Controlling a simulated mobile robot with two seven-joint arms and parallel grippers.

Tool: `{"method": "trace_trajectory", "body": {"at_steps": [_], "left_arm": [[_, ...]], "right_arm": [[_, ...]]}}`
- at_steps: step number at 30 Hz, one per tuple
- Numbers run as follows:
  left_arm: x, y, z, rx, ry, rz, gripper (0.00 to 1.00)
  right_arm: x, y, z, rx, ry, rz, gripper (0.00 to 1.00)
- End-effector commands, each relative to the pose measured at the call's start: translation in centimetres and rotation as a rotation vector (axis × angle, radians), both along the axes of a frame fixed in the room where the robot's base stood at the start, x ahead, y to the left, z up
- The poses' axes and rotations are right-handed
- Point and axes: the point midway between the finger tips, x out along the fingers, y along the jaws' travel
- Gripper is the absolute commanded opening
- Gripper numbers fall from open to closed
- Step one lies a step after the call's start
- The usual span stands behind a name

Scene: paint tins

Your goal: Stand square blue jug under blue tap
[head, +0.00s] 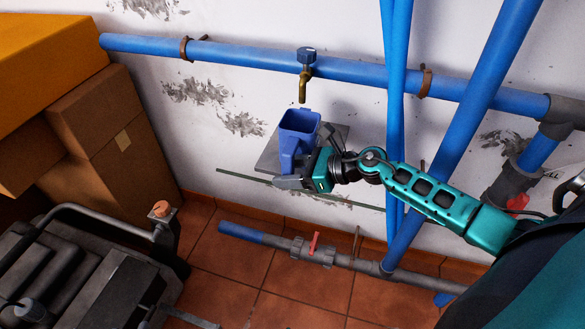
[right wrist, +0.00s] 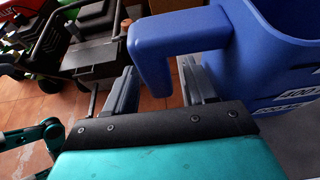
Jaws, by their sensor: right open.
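The square blue jug (head: 301,124) stands upright on a small grey wall shelf (head: 268,157) in the head view, its open top below the spout of the blue tap (head: 306,56). The brass spout ends just above the jug's rim. In the right wrist view the jug (right wrist: 270,55) is at the right, with its handle (right wrist: 152,50) towards me. My right gripper (head: 303,162) is open, with one finger on each side of the handle; it also shows in the right wrist view (right wrist: 158,88). I cannot tell whether the fingers touch the handle. My left gripper is out of view.
A blue pipe (head: 230,56) runs along the wall behind the tap. Blue vertical and slanted pipes (head: 480,90) stand right of the shelf, close to my right arm. Cardboard boxes (head: 95,120) and a dark machine (head: 80,270) are at the left.

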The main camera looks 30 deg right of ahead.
Motion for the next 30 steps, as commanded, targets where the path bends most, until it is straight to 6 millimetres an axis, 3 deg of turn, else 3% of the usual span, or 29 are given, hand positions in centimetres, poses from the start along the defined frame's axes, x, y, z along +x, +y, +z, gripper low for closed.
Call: {"method": "trace_trajectory", "body": {"at_steps": [5,21,30], "left_arm": [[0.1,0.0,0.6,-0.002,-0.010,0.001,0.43],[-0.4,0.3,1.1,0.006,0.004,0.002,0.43],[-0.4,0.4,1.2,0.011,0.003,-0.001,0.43]], "right_arm": [[-0.5,-0.5,0.6,-0.003,0.002,0.000,0.55],[-7.1,-6.2,4.2,-0.001,0.003,0.001,0.55],[-8.3,-7.4,4.9,0.000,0.001,0.001,0.55]]}}
